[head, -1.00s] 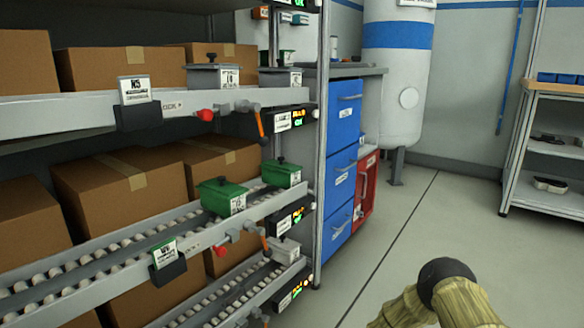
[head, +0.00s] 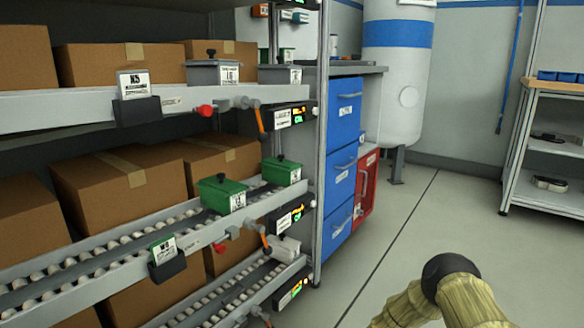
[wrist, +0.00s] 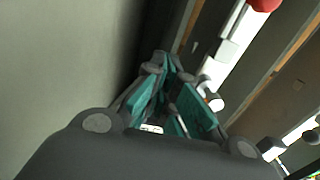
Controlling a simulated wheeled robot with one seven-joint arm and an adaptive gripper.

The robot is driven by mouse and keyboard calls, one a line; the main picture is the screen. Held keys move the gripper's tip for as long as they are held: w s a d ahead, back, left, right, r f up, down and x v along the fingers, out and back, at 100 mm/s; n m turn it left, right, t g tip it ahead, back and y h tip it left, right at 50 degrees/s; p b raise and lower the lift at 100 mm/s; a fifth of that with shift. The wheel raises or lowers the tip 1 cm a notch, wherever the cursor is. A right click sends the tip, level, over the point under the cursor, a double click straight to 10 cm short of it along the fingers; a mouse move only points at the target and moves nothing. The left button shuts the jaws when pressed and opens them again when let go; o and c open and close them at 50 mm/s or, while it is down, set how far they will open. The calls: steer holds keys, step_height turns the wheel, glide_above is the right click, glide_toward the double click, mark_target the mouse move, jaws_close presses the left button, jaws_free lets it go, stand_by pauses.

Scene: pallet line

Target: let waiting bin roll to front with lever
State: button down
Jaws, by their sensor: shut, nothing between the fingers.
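The rack's upper lane holds two grey bins, one behind (head: 213,73) and one at the front end (head: 280,75). The middle lane holds two green bins, one behind (head: 221,194) and one at the front end (head: 282,172). A grey bin (head: 286,249) sits on the lower lane. An orange-handled lever (head: 260,121) hangs beside the upper lane, and another orange-handled lever (head: 266,246) beside the middle lane. My gripper (wrist: 172,85), with teal finger pads, is shut and empty in the wrist view, outside the head view. I cannot tell which lane it is near.
Red knobs (head: 206,110) stick out along the lane rails. Brown cartons (head: 118,188) fill the rack behind. A blue drawer cabinet (head: 342,150) and a white tank (head: 397,80) stand beyond. The floor (head: 400,235) on the right is clear except for my arm.

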steer(key=shift+s+a+p+v, duration=0.15)
steer(key=shift+p+v, duration=0.25)
steer(key=shift+v, duration=0.85)
steer(key=shift+s+a+p+v, duration=0.15)
steer(key=shift+p+v, duration=0.2)
steer(key=shift+v, duration=0.9)
steer(key=shift+s+a+p+v, duration=0.15)
steer(key=shift+p+v, duration=0.25)
steer(key=shift+v, duration=0.85)
steer(key=shift+d, duration=0.1)
steer(key=shift+s, duration=0.15)
